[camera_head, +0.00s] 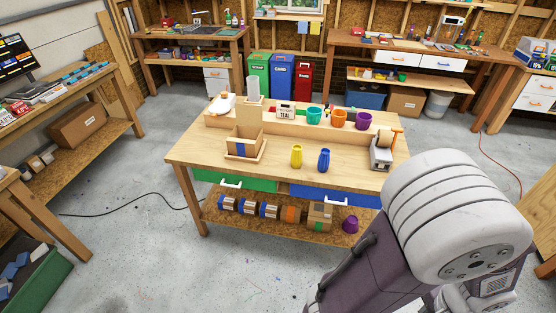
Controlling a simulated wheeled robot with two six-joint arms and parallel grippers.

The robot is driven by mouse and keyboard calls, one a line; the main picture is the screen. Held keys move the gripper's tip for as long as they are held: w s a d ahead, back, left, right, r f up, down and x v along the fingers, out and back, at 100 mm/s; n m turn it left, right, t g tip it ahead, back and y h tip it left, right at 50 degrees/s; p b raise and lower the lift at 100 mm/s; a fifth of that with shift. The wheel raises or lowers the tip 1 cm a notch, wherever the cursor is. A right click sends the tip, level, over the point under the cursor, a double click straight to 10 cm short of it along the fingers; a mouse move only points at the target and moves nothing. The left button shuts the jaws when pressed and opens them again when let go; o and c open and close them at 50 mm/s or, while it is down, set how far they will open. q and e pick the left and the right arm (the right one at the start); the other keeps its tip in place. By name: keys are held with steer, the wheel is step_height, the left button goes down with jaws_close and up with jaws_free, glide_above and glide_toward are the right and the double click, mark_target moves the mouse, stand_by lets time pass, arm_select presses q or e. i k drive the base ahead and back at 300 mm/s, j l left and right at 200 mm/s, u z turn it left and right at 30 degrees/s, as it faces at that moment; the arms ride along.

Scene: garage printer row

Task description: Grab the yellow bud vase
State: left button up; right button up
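The yellow bud vase (296,156) stands upright on the wooden table (195,149) in the middle of the room, near the table's front edge. A blue vase of similar shape (324,160) stands just to its right, with a small gap between them. Neither of my grippers is in view. A large white and dark part of my own body fills the lower right and covers the floor there. Nothing touches the yellow vase.
Behind the vases, a raised shelf holds teal (314,115), orange (338,118) and purple (363,120) cups. A cardboard box (243,140) stands left and a tape dispenser (382,151) right. Floor to the left is mostly clear, crossed by a cable.

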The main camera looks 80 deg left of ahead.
mark_target(297, 158)
steer(key=u, duration=2.75)
steer(key=i+u, duration=0.25)
steer(key=i, duration=0.3)
steer(key=i+u, duration=0.25)
steer(key=i, duration=0.35)
steer(key=i+l+u, duration=0.25)
steer(key=i, duration=0.3)
steer(key=i+j, duration=0.05)
steer(key=j, duration=0.05)
